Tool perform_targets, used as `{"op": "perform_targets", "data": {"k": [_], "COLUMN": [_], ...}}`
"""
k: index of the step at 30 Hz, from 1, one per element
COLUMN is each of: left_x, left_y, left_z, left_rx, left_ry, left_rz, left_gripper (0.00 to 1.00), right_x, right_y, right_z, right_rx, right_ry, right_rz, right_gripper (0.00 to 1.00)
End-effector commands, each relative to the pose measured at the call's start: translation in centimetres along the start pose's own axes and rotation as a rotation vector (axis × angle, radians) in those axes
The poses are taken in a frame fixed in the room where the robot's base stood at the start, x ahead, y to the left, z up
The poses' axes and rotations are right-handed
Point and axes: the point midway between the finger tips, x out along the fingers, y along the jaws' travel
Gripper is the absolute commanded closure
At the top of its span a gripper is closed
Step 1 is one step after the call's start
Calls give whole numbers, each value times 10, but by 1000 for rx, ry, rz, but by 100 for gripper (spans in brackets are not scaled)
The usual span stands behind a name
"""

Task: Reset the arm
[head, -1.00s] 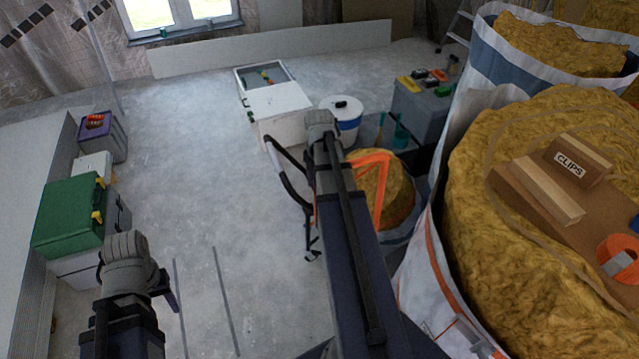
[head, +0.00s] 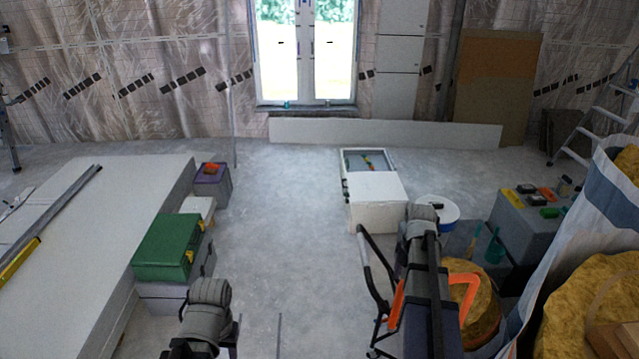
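My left arm (head: 205,310) comes in at the bottom left, showing a grey joint and dark links over the floor. My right arm (head: 425,250) reaches up from the bottom right, its grey joint in front of the white bucket (head: 445,211). I cannot make out fingertips on either arm; both grippers appear hidden or out of the picture. No held object shows at either arm.
A panel stack (head: 100,215) lies left, beside the green toolbox (head: 168,247). A white open-topped unit (head: 375,195) stands mid-floor. A black-framed hand cart (head: 372,280) and insulation bags (head: 575,260) crowd the right. The central floor (head: 285,215) is clear.

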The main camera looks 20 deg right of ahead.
Motion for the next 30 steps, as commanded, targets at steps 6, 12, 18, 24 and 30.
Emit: {"op": "perform_targets", "data": {"k": [6, 12, 18, 24, 30], "left_x": [0, 1, 2, 3, 4], "left_y": [0, 0, 0, 0, 0], "left_z": [0, 0, 0, 0, 0], "left_rx": [0, 0, 0, 0, 0], "left_ry": [0, 0, 0, 0, 0], "left_rz": [0, 0, 0, 0, 0], "left_gripper": [50, 50, 50, 50, 50], "right_x": [0, 1, 2, 2, 3], "right_y": [9, 40, 64, 70, 62], "right_z": [-17, -84, -172, -258, -332], "right_rx": [48, 272, 589, 910, 1214], "right_ry": [0, -9, -34, -66, -96], "right_rz": [-4, -19, -31, -28, -7], "right_gripper": [37, 37, 37, 37, 37]}}
